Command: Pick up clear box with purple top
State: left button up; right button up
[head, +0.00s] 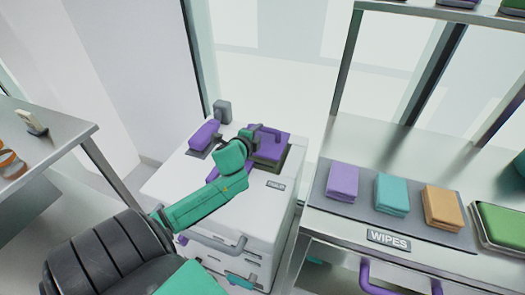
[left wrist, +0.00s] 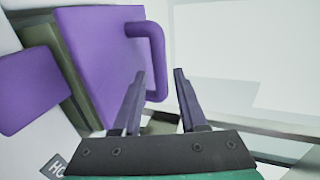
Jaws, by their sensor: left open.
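The box with the purple top (head: 270,140) sits on a white cabinet in the head view, partly hidden by my left arm. In the left wrist view its purple lid (left wrist: 100,55) fills the upper left, with a purple loop handle (left wrist: 157,60) on its right side and grey-green side walls below the lid. My left gripper (head: 262,130) is over the box. In the left wrist view my left gripper (left wrist: 158,78) is open, and the handle's lower part shows between its fingertips. Whether the fingers touch the handle cannot be told. My right gripper is not in view.
The white cabinet (head: 240,222) also carries a smaller purple block (head: 205,135) left of the box. At right, a metal counter (head: 370,145) holds purple, teal and orange stacks with a WIPES label. A metal table (head: 60,125) stands at left.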

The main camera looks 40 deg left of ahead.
aim_at(263, 129)
pick_arm(q)
jog(key=x, duration=0.5)
jog(key=shift+w+f, duration=0.15)
jog(key=shift+w, duration=0.1)
jog(key=shift+s+d, duration=0.1)
grip_shut()
dwell(0.9)
jog(key=shift+r, duration=0.25)
